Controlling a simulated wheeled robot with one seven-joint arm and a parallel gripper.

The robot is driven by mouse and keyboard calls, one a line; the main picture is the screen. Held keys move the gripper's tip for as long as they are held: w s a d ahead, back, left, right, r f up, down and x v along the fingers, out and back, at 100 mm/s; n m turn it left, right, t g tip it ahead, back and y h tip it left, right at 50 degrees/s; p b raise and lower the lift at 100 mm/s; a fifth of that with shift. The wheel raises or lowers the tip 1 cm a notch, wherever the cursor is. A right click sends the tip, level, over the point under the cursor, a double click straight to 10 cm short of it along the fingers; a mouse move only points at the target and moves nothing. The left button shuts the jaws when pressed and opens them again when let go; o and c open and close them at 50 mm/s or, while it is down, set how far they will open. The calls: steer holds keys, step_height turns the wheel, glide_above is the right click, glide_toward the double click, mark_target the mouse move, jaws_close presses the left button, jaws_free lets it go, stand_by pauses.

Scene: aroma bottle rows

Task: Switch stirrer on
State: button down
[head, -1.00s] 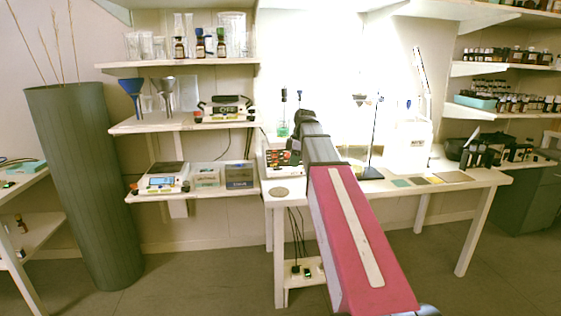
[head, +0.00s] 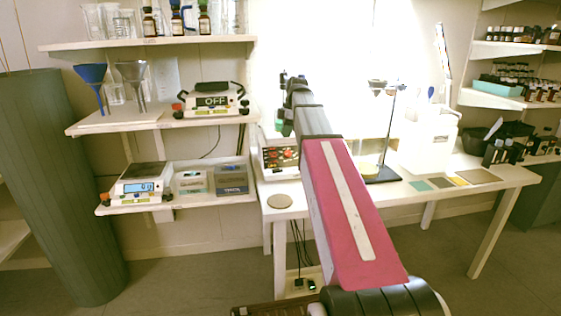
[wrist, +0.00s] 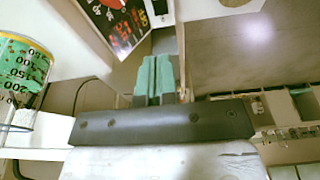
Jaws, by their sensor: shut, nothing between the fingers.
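A white device with a dark panel of red controls (head: 282,154), which looks like the stirrer, stands at the left end of the white table, partly hidden by my arm. In the wrist view its dark panel (wrist: 118,22) is at the top, just beyond and left of my fingertips. My gripper (wrist: 158,60) has green fingers held together, empty and apart from the panel. A graduated beaker with green contents (wrist: 20,65) is at the left of the wrist view. I cannot read the panel's state.
A device reading OFF (head: 212,100) sits on the left shelf, above a balance (head: 145,184). A round disc (head: 280,201) lies at the table's front left. A stand (head: 385,150) and a white container (head: 430,140) stand right of my arm.

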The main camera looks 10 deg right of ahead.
mark_target(280, 168)
steer(key=x, duration=0.8)
steer(key=d+x, duration=0.1)
steer(key=x, duration=0.3)
steer(key=shift+a+f, duration=0.1)
steer(key=shift+f, duration=0.9)
steer(key=shift+f, duration=0.1)
steer(key=shift+f+y, duration=0.2)
steer(key=shift+y, duration=0.2)
steer(key=shift+a+r, duration=0.35)
steer(key=shift+a, duration=0.15)
